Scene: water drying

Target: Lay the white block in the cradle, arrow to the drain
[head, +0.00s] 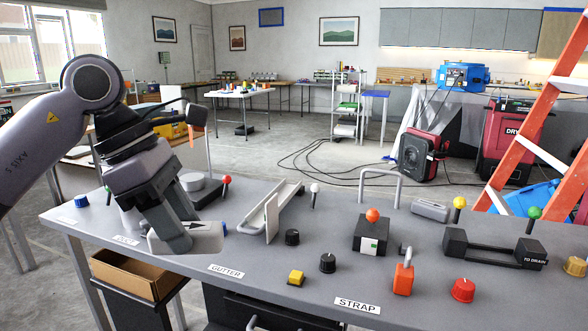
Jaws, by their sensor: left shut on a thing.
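My left gripper (180,240) points down at the left of the grey table and is shut on a pale whitish block (207,238), which I take for the white block. My right gripper is not in view.
A white gutter tray (287,197) with an upright white plate (271,218) stands between block and cradle. A dark box with an orange ball (372,215), an orange padlock (403,279), several knobs and a metal hoop (380,171) also stand there. An orange ladder (535,110) rises behind the right side.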

